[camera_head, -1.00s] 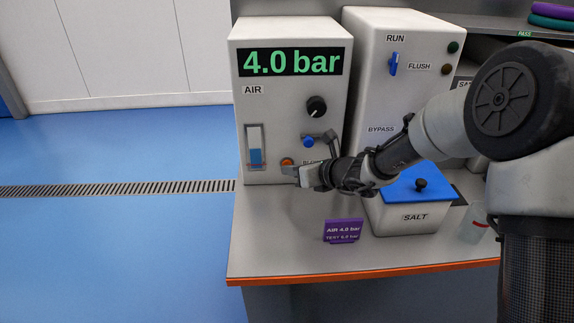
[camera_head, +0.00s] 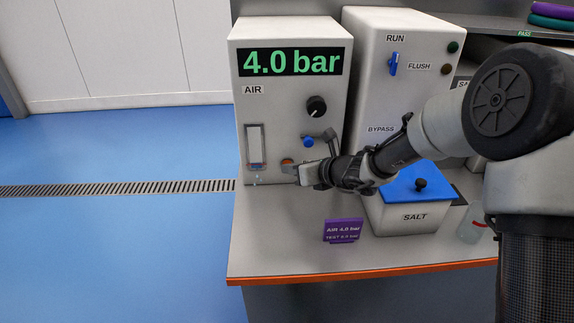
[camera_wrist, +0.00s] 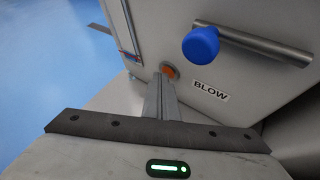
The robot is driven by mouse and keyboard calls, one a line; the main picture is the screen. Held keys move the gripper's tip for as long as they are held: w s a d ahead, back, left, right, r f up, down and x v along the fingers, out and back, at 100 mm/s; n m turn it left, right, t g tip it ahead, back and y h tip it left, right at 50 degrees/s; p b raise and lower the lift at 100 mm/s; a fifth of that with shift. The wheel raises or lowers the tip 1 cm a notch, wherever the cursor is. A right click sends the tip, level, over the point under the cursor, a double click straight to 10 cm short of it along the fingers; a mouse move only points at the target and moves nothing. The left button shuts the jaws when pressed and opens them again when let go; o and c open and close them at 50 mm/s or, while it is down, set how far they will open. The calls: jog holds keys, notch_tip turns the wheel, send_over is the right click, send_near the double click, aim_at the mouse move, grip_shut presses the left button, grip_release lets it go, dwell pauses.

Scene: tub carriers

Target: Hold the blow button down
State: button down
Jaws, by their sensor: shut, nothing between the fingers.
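The orange blow button (camera_head: 286,162) sits low on the front of the white AIR unit (camera_head: 275,122). It also shows in the wrist view (camera_wrist: 170,71), beside the BLOW label (camera_wrist: 211,90). My gripper (camera_head: 293,171) is shut and empty, with its fingertips at the button and partly covering it. They look to be touching it, but how far the button is pushed in cannot be told. The sight tube (camera_head: 255,140) on the unit's left is almost clear, with a little blue at its bottom and drops below it. The display (camera_head: 291,62) reads 4.0 bar.
A blue-knobbed lever (camera_head: 308,141) sticks out just above the button. A black dial (camera_head: 316,106) is higher up. A blue-lidded SALT tub (camera_head: 409,216) stands under my arm, and a purple sign (camera_head: 342,230) stands in front. The counter's front left is clear.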

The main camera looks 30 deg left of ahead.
dwell(0.4)
jog(key=shift+s+d+b, duration=0.4)
jog(key=shift+s+b, duration=0.2)
jog(key=shift+s, duration=0.1)
jog(key=shift+s+d+f+b, duration=0.1)
jog(key=shift+s+d+b, duration=0.1)
jog(key=shift+s+b, duration=0.2)
jog(key=shift+s+d+b, duration=0.45)
jog(key=shift+s+d, duration=0.05)
jog(key=shift+s, duration=0.4)
jog(key=shift+s+d+b, duration=0.45)
jog(key=shift+s+d, duration=0.05)
jog(key=shift+s, duration=0.4)
